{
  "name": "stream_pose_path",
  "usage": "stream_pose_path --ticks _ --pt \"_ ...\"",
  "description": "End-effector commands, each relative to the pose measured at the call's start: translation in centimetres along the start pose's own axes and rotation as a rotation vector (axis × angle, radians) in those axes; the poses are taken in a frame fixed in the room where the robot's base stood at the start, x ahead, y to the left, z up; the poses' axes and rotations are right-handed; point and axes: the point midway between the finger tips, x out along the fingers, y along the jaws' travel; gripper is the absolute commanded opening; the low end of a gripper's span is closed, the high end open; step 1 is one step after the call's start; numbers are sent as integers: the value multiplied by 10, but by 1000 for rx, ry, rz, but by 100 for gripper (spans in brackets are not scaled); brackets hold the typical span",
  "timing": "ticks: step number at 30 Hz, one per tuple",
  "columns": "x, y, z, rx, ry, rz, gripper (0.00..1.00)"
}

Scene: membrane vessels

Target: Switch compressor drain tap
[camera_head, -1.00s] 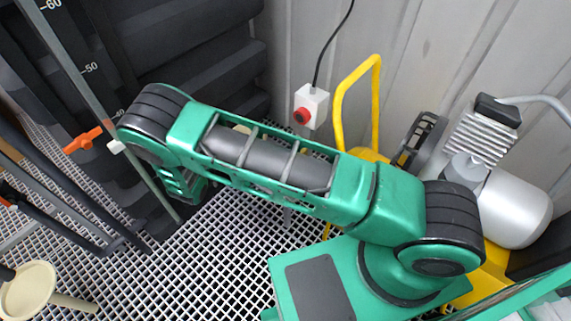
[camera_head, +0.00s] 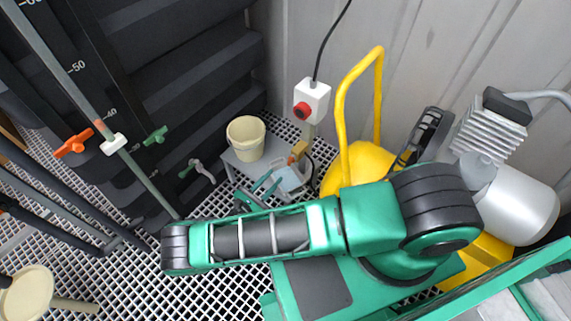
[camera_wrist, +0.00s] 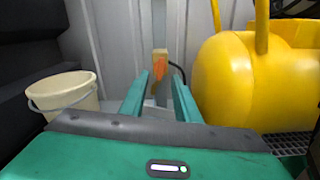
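The compressor has a yellow tank (camera_head: 362,168) with a yellow handle; in the wrist view the tank (camera_wrist: 225,85) fills the right side. A small brass-coloured block (camera_head: 299,149) stands left of the tank in the head view. In the wrist view it shows as a tan block with an orange lever (camera_wrist: 160,74), which I take to be the drain tap. My gripper (camera_head: 266,186) is open and empty, pointing towards the block. In the wrist view its teal fingers (camera_wrist: 159,82) frame the orange lever, which appears beyond the tips. Contact is not visible.
A cream bucket (camera_head: 246,138) stands on a grey stand left of the gripper and shows in the wrist view (camera_wrist: 63,95). A white box with a red knob (camera_head: 311,101) is above the block. Orange (camera_head: 73,142) and green (camera_head: 155,135) valve handles are further left.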

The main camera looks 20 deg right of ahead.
Motion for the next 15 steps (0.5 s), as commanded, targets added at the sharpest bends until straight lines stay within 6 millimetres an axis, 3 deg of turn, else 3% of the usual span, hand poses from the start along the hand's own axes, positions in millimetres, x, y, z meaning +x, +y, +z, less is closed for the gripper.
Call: stream_pose_path --ticks 9,15 --pt "59 -2 1 -2 -1 -8 29" --pt "82 -2 0 -1 0 -6 29"
